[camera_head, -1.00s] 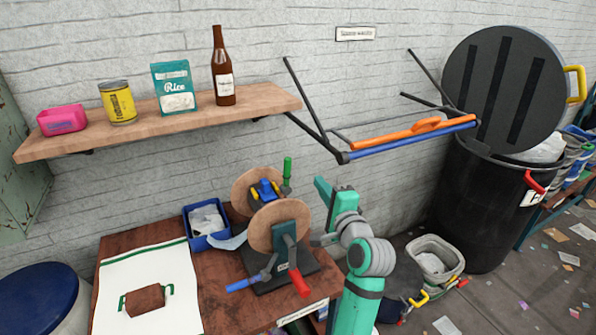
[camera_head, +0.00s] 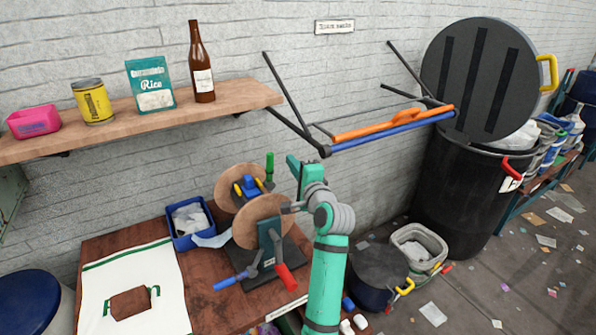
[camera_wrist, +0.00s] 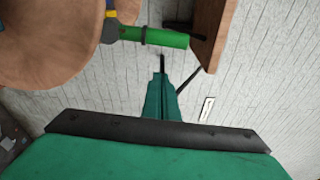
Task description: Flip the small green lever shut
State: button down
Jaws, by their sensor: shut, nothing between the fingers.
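The small green lever (camera_head: 270,166) stands upright behind and right of two wooden discs (camera_head: 240,182) on the bench. It also shows near the top middle of the wrist view (camera_wrist: 165,38). A blue and yellow part (camera_head: 249,187) sits at its foot. My teal gripper (camera_head: 291,159) is shut and empty, just right of the lever. In the wrist view its closed fingers (camera_wrist: 162,62) point at the lever's side with a narrow gap in the picture. I cannot tell the true depth between them.
A red handle (camera_head: 285,276) and a blue handle (camera_head: 229,281) stick out in front of the discs. A blue bin (camera_head: 181,240) stands behind left. A shelf (camera_head: 150,122) and a folded rack (camera_head: 390,128) hang above. A black barrel (camera_head: 445,200) stands right.

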aim_at(270, 169)
jog(key=shift+s+a+r, duration=0.1)
jog(key=shift+s+a, duration=0.35)
jog(key=shift+a, duration=0.4)
jog(key=shift+s+a+r, duration=0.1)
jog(key=shift+s+a, duration=0.3)
jog(key=shift+a, duration=0.45)
jog(key=shift+a, duration=0.1)
